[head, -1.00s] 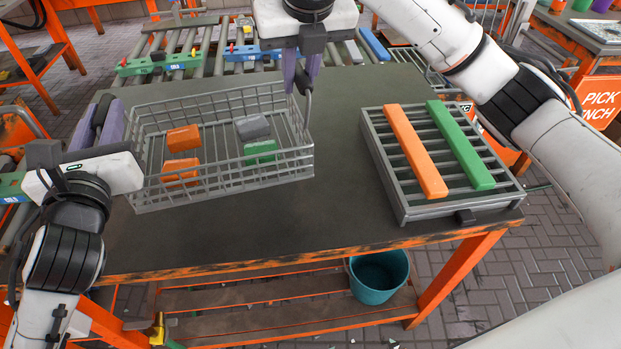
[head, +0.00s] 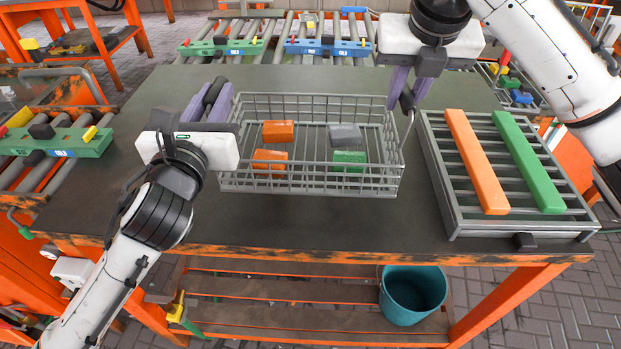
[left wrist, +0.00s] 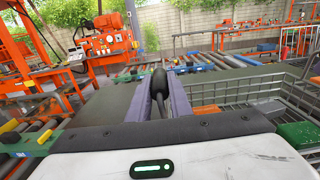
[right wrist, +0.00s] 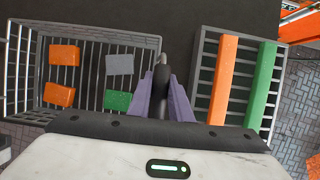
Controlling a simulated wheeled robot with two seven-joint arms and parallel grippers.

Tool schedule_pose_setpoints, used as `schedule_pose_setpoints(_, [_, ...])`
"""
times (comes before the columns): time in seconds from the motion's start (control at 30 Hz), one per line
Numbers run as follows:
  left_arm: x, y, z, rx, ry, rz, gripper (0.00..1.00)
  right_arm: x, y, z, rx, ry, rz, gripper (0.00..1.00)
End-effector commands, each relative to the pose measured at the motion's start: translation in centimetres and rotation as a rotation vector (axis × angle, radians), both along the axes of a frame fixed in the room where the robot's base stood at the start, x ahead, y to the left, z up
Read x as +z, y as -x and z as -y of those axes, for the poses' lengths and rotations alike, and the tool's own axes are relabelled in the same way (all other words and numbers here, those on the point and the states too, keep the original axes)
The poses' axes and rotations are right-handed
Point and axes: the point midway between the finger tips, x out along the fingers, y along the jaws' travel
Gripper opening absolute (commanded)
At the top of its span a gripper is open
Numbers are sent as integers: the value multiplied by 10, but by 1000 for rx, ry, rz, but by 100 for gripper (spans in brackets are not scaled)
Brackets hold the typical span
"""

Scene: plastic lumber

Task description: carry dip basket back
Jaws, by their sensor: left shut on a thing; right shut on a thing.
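The dip basket (head: 312,188) is a grey wire basket in the middle of the head view, over the dark table. It holds two orange blocks (head: 278,131), a grey block (head: 345,135) and a green block (head: 349,160). My left gripper (head: 213,97) is shut on the basket's left handle; the dark grip shows between its fingers in the left wrist view (left wrist: 160,88). My right gripper (head: 403,90) is shut on the right handle, also seen in the right wrist view (right wrist: 162,85). I cannot tell whether the basket's bottom touches the table.
A grey slatted rack (head: 447,205) with an orange bar (head: 477,162) and a green bar (head: 528,162) stands close to the basket's right. Bare table (head: 300,225) lies in front. Roller conveyors (head: 290,28) run behind. A teal bucket (head: 412,292) is below.

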Motion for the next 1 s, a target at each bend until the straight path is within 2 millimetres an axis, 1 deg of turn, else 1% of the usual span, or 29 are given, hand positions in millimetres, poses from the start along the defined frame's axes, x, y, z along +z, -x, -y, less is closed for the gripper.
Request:
schedule_pose_setpoints(0.03, [6,0,0,-1,1,11,0,4,-1,0,-1,-2,6,0])
schedule_pose_setpoints(0.43, [3,0,0,-1,1,10,0,1,-1,0,-1,-1,6,0])
schedule_pose_setpoints(0.67, [-7,0,0,-1,2,10,0,-8,-1,0,-1,-1,6,0])
schedule_pose_setpoints(1.0, [-26,0,0,-1,1,10,0,-28,-1,0,-1,-1,6,0])
